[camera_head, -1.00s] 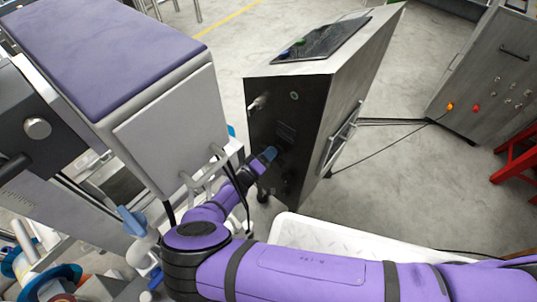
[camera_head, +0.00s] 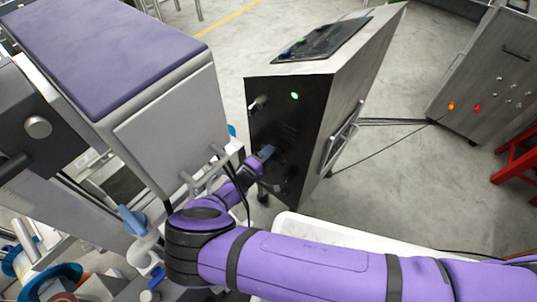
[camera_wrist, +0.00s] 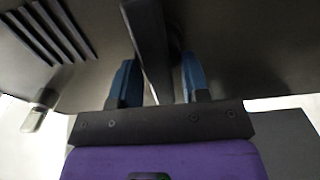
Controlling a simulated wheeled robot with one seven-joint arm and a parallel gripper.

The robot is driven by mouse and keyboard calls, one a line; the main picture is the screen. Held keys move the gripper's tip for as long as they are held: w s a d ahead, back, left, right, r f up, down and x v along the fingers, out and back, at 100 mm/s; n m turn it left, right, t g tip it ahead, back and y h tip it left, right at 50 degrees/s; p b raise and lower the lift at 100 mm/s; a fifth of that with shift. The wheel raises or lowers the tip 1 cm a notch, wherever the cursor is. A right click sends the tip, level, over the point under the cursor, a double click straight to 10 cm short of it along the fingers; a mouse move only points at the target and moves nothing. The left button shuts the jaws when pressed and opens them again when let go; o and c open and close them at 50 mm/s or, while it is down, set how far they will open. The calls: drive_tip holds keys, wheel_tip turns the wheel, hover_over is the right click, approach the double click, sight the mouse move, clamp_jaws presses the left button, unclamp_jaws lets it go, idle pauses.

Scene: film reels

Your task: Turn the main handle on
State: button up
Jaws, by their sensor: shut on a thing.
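The dark cabinet (camera_head: 270,125) stands at the centre of the head view, its black front facing my arm. My gripper (camera_head: 268,153) is at the lower part of that front. In the wrist view my gripper (camera_wrist: 160,82) has a blue finger on each side of a dark, flat handle bar (camera_wrist: 148,40) and is shut on it. The handle's mount is partly hidden in shadow. A small indicator (camera_head: 294,96) high on the front glows green.
A white machine with a purple top (camera_head: 105,40) stands close on the left of my arm. A white tray (camera_head: 290,222) lies beneath my arm. A grey cabinet (camera_head: 485,85) and a red frame (camera_head: 518,150) are at right. Floor between the cabinets is mostly clear, with cables.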

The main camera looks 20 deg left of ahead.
drive_tip(key=o, duration=0.6)
drive_tip(key=shift+c, duration=0.2)
drive_tip(key=v, duration=1)
drive_tip(key=shift+s, duration=0.4)
drive_tip(key=shift+a, duration=0.1)
